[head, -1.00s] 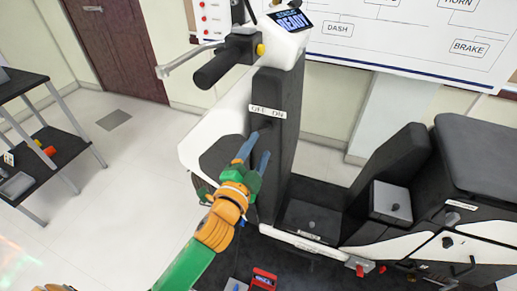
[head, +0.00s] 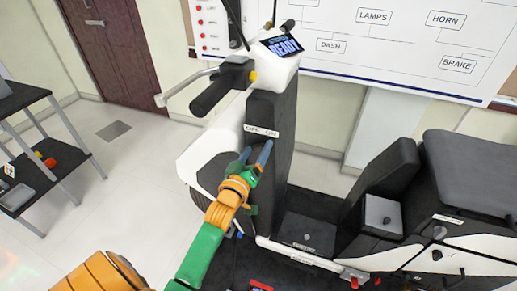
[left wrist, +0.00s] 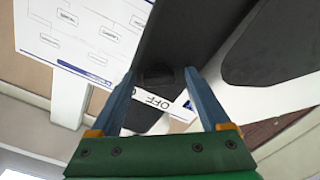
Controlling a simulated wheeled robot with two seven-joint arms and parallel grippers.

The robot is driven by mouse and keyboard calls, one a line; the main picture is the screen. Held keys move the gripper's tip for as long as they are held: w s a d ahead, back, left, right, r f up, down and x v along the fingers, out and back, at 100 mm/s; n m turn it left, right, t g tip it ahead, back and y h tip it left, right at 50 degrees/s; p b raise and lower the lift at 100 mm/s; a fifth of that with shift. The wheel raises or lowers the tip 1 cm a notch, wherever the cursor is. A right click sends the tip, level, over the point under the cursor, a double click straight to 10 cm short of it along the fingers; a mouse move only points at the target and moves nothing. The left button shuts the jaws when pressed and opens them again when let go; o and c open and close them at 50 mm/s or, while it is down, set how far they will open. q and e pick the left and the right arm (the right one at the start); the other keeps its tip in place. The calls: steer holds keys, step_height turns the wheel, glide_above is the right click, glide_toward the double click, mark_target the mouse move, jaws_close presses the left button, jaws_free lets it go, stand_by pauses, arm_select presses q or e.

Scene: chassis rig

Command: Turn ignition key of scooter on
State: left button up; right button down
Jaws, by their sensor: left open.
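The scooter's dark front column (head: 270,112) carries a white OFF/ON label (head: 262,131). My left gripper (head: 256,153) is just below this label, its two blue fingers open and pointing at the column. In the left wrist view, a small dark knob, seemingly the ignition key (left wrist: 156,77), shows between the open fingertips of the left gripper (left wrist: 160,75). The fingers lie one on each side of it; I cannot tell whether they touch it. The key is hidden by the gripper in the head view. The scooter's display (head: 285,45) reads READY. My right gripper is not in view.
The handlebar grip (head: 210,95) and brake lever (head: 183,88) stick out above left of the gripper. The scooter seat (head: 475,165) is at the right. A dark shelf (head: 45,180) stands at the left, with clear floor between. A labelled white board (head: 400,45) is behind.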

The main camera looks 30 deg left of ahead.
arm_select(q)
steer(key=shift+c, duration=0.6)
jaws_close()
steer(key=shift+r+m+p, duration=0.1)
steer(key=shift+m+p, duration=0.25)
steer(key=shift+m, duration=0.15)
steer(key=shift+o, duration=0.6)
jaws_free()
steer(key=b+v, duration=0.1)
steer(key=v, duration=0.6)
